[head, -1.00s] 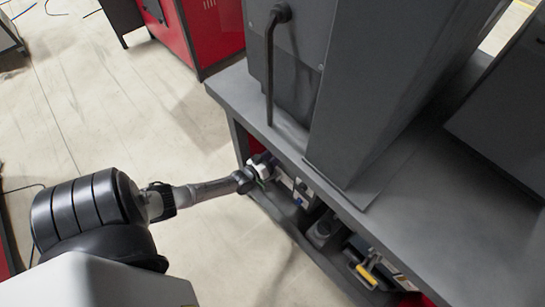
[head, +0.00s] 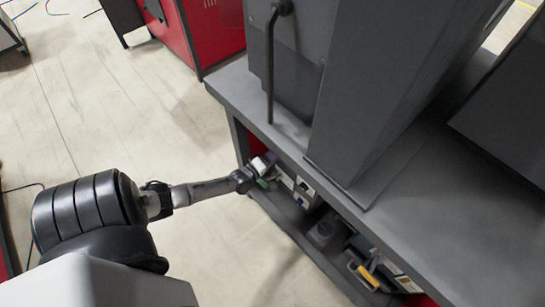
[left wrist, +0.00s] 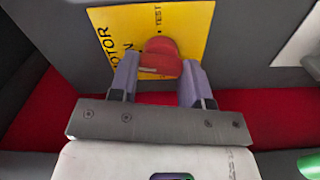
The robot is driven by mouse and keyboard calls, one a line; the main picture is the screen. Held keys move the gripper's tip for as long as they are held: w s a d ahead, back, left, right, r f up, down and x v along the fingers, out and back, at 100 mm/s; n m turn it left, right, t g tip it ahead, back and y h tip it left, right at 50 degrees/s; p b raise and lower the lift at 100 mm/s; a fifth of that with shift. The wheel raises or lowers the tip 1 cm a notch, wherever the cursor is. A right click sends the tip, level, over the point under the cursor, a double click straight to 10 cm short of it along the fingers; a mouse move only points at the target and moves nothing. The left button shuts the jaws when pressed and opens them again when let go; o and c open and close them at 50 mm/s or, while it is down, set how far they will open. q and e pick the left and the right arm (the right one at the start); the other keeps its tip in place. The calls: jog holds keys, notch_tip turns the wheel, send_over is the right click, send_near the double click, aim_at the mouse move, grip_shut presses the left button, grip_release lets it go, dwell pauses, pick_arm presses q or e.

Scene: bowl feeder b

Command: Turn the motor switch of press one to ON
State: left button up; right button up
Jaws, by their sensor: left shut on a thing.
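The motor switch is a red knob (left wrist: 162,58) on a yellow plate (left wrist: 195,25) in the left wrist view. The plate reads "MOTOR" and "TEST", with a partly covered word like "ON"; its lettering is tilted in this view. My left gripper (left wrist: 160,75) has one finger on each side of the knob and is shut on it. Which mark the knob points to cannot be told. In the head view my left gripper (head: 262,167) reaches under the grey press table (head: 225,92); the switch is hidden there. My right gripper is not in view.
A grey press housing (head: 375,90) stands on the table, with a dark bent handle (head: 269,65) on it. Under the tabletop are several items, including a yellow-handled tool (head: 368,277). A red cabinet (head: 205,30) stands behind.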

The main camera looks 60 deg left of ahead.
pick_arm(q)
jog(key=shift+n, duration=1.2)
jog(key=o, duration=0.9)
jog(key=shift+o, duration=0.2)
jog(key=shift+s, duration=0.1)
